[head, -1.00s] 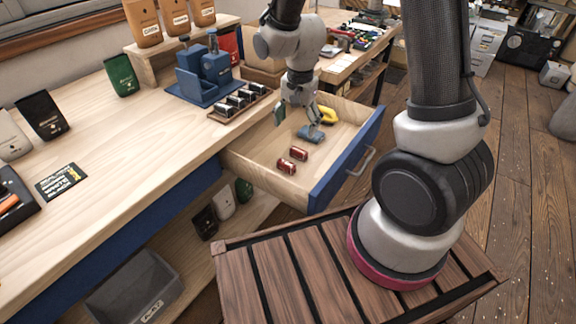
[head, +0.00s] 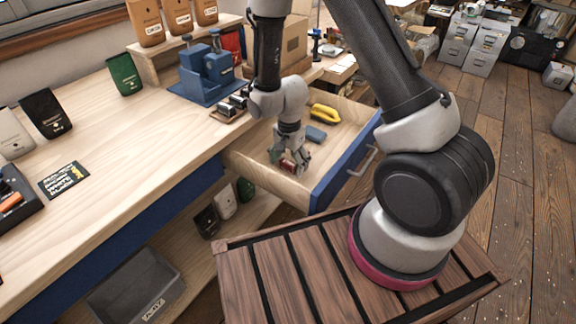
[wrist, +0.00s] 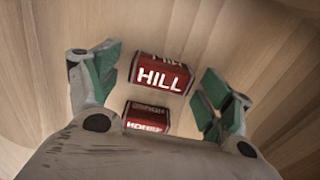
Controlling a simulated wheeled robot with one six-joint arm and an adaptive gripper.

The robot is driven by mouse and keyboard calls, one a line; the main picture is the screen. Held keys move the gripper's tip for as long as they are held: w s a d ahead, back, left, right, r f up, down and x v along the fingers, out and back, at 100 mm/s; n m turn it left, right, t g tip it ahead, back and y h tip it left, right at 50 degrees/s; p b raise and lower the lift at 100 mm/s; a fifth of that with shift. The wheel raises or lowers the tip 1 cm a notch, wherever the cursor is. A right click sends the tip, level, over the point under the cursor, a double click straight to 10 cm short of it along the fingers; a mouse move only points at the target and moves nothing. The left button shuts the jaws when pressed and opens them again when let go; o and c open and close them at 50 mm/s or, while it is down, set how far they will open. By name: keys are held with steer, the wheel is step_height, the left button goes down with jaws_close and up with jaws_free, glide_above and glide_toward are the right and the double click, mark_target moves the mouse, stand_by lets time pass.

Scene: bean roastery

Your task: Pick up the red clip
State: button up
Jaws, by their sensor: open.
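Two red clips lie in the open drawer (head: 342,168). In the wrist view the larger-looking red clip (wrist: 160,74) reads "HILL" and lies between my open fingertips, with a finger on each side and no clear contact. The second red clip (wrist: 146,117) lies just below it in that view, closer to my palm; its lettering is hard to read. My gripper (head: 289,164) is open and low inside the drawer, over the clips. In the head view it hides most of them; only a bit of red (head: 287,167) shows between the fingers.
The drawer also holds a yellow object (head: 325,113) and a blue-grey block (head: 315,134) behind my gripper. The drawer's walls surround my gripper. The worktop (head: 130,140) at left carries bags and a blue stand (head: 207,75).

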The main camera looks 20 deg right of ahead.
steer(key=c, duration=0.8)
